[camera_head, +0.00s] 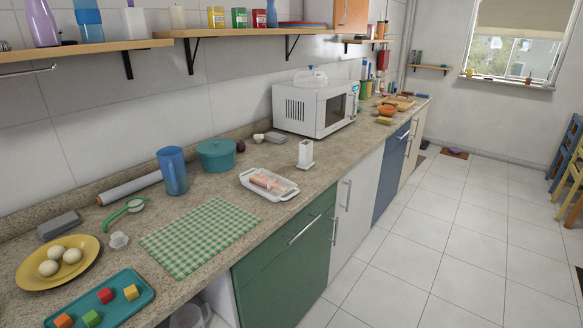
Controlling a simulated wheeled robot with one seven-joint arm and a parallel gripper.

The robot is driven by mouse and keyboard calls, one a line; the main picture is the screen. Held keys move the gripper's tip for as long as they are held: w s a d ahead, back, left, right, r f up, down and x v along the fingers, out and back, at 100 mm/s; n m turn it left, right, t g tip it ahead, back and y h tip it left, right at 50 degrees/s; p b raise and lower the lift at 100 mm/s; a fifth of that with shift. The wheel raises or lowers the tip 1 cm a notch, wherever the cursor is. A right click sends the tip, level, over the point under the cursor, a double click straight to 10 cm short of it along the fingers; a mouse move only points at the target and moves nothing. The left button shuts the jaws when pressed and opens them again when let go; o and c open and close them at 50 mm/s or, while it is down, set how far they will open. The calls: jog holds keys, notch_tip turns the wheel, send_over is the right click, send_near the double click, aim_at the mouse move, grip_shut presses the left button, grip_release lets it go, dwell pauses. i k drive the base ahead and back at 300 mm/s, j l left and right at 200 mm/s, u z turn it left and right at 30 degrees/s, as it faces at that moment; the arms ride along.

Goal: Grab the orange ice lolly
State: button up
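I cannot make out an orange ice lolly for certain anywhere in the head view. An orange bowl (387,109) stands far along the counter, beyond the microwave. My gripper is not in view.
The counter also carries a yellow plate (24,270) with three white round items, a blue jug (173,171), a teal pot (216,155) and a white microwave (314,106). Wall shelves (90,49) hang above. The tiled floor (430,235) on the right is mostly clear; chairs (570,165) stand at the edge.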

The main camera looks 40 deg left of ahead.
aim_at(264, 181)
jog(key=i+u, duration=0.1)
jog(key=i, duration=0.5)
jog(key=i+l, duration=0.15)
jog(key=i, duration=0.45)
jog(key=i+u, duration=0.15)
jog(key=i, duration=0.45)
jog(key=i+l+u, duration=0.2)
jog(key=i+u, duration=0.2)
jog(key=i+l+u, duration=1.3)
jog(key=l, duration=0.15)
jog(key=k+j, duration=0.05)
jog(key=k, duration=0.05)
